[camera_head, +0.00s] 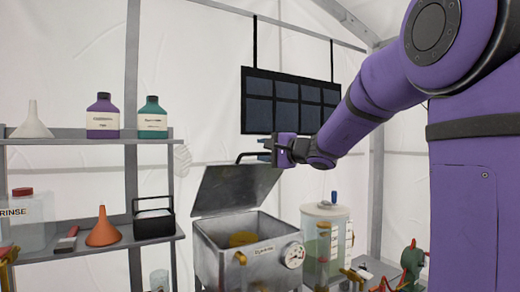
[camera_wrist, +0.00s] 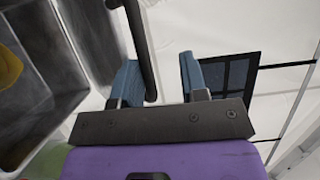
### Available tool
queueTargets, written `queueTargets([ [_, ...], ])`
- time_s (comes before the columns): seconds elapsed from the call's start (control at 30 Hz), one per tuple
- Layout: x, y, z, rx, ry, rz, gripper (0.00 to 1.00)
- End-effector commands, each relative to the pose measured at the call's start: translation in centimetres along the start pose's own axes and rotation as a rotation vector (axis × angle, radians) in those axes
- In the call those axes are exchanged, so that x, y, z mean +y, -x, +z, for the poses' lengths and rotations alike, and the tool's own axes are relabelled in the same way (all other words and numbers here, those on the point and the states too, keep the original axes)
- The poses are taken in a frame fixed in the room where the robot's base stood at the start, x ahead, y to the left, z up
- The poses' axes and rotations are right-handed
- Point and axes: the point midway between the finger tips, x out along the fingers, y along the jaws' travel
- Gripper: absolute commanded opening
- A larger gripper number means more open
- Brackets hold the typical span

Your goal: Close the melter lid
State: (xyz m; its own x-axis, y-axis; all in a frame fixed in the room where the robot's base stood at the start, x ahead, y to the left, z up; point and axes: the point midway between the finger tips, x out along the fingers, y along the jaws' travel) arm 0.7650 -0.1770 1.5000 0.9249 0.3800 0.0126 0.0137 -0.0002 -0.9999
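The melter (camera_head: 215,262) is a grey metal box with a dial on its front and a yellow lump (camera_head: 242,239) inside. Its lid (camera_head: 232,188) stands raised and tilted back, with a dark bar handle (camera_head: 247,154) at its top edge. My gripper (camera_head: 272,150) is at that handle, at the lid's upper right. In the wrist view my gripper (camera_wrist: 160,78) has its two blue fingers apart. The dark handle (camera_wrist: 140,45) runs between them, close to the left finger; whether it touches is unclear. The melter's inside, with the yellow lump (camera_wrist: 8,68), shows at the left.
A shelf (camera_head: 95,248) at the left holds bottles, funnels and a black caddy (camera_head: 153,222). A clear container (camera_head: 325,235) stands right of the melter, with a green and red item (camera_head: 411,262) farther right. A dark panel (camera_head: 290,103) hangs behind my gripper.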

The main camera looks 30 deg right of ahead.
Motion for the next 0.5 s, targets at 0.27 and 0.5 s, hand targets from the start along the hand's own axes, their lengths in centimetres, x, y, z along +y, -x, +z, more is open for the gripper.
queueTargets([
  [0.27,0.4,1.7,-0.1,0.002,0.002,-0.002,0.37],
  [0.5,0.8,3.0,-0.1,0.003,0.001,-0.003,0.37],
])
